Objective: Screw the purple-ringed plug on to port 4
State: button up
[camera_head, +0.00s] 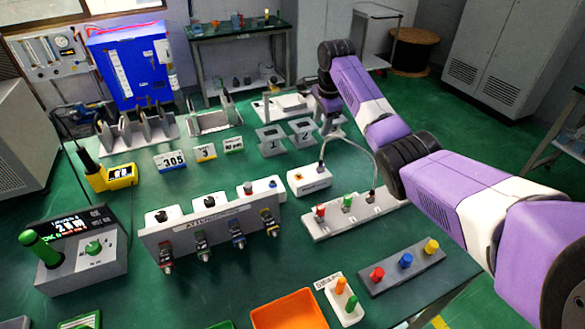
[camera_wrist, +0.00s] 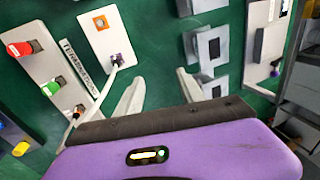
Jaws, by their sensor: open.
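My gripper (camera_wrist: 160,92) is open and empty, with its two pale fingers spread over the green table. A cable end with a purple part (camera_wrist: 117,60) sits at the lower edge of a white box, left of my fingers; the cable runs to a rail of coloured plugs. I cannot tell whether that end is the purple-ringed plug. In the head view the white box (camera_head: 309,181) stands behind the rail (camera_head: 355,216). The port panel (camera_head: 205,228) stands left of it, with several ports along its front; their numbers are too small to read.
A strip with red, blue and yellow knobs (camera_head: 405,264) lies at the front right. An orange tray (camera_head: 289,312) is at the front edge. Grey stands (camera_head: 270,140) marked with digits are at the back, and they show right of my fingers in the wrist view (camera_wrist: 208,48).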

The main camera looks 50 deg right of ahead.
aim_at(321, 159)
jog(key=s+a+m, duration=0.1)
jog(key=s+a+f+m+g+y, duration=0.1)
jog(key=a, duration=0.1)
jog(key=s+a+f+m+g+y, duration=0.1)
jog(key=a, duration=0.1)
jog(key=shift+s+f, duration=0.25)
jog(key=shift+s, duration=0.15)
jog(key=shift+f, duration=3.9)
grip_shut()
